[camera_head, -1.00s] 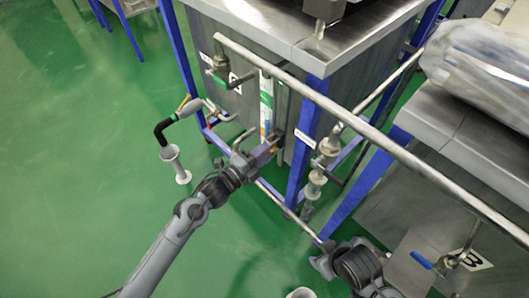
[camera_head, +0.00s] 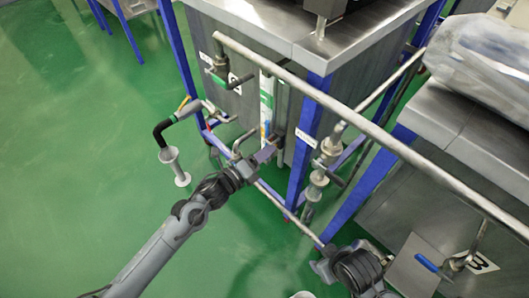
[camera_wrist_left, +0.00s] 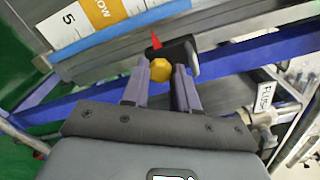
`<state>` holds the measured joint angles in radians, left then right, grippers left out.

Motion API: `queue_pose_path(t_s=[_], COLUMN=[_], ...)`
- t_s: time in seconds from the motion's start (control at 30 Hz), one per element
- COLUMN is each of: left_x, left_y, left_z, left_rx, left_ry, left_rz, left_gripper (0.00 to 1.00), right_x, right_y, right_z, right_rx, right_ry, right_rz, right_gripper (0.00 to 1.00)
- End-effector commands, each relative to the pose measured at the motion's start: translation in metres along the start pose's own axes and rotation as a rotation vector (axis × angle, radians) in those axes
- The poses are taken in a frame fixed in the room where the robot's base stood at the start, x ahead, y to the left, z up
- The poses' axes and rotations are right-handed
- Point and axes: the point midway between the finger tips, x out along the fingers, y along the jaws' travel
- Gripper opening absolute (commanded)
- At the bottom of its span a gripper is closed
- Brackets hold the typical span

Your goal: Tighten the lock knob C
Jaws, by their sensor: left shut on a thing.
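A yellow faceted knob (camera_wrist_left: 160,69) sits between the two purple fingers of my left gripper (camera_wrist_left: 161,73) in the left wrist view. The fingers are closed on it. A black body (camera_wrist_left: 181,56) with a small red pointer (camera_wrist_left: 156,41) is right behind the knob. In the head view my left gripper (camera_head: 271,150) is at the front of the steel unit, low beside the blue post, and the knob is too small to make out there. No letter C is readable. My right wrist (camera_head: 354,266) shows at the bottom; whether its gripper is open cannot be seen.
A long steel rail (camera_head: 360,124) crosses above the left gripper. A blue post (camera_head: 304,145) and valve fittings (camera_head: 318,180) stand to its right. A white-yellow scale (camera_wrist_left: 100,15) lies behind the knob. A bent pipe with a black section (camera_head: 161,128) stands left. Green floor is open at left.

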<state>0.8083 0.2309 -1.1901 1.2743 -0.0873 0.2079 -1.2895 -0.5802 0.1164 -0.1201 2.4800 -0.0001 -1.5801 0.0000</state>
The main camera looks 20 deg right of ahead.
Motion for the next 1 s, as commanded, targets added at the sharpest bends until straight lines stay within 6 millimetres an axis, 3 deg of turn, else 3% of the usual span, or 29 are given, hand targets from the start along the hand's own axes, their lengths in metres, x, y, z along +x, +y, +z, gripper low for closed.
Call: queue_pose_path(t_s=[0.47, 0.5, 0.67, 1.0], left_x=[0.0001, 0.0001, 0.0001, 0.0006], left_y=[-0.0006, -0.0006, -0.0006, -0.0021], left_z=[0.0006, 0.0005, 0.0005, 0.0005], left_rx=[0.018, 0.017, 0.017, 0.016], left_ry=[-0.001, -0.001, -0.001, 0.000], left_rz=[-0.001, -0.001, -0.001, -0.004], left_gripper=[0.00, 0.30, 0.54, 0.55], right_x=[0.0002, 0.0003, 0.0003, 0.0003], right_y=[-0.0002, -0.0001, 0.0009, 0.0020], right_z=[-0.0001, -0.0001, 0.0002, 0.0005], right_rx=[0.001, 0.000, -0.004, -0.008], right_ry=[0.000, 0.000, 0.000, -0.001], right_rz=[-0.001, 0.000, 0.003, 0.006], right_gripper=[0.55, 0.55, 0.55, 0.55])
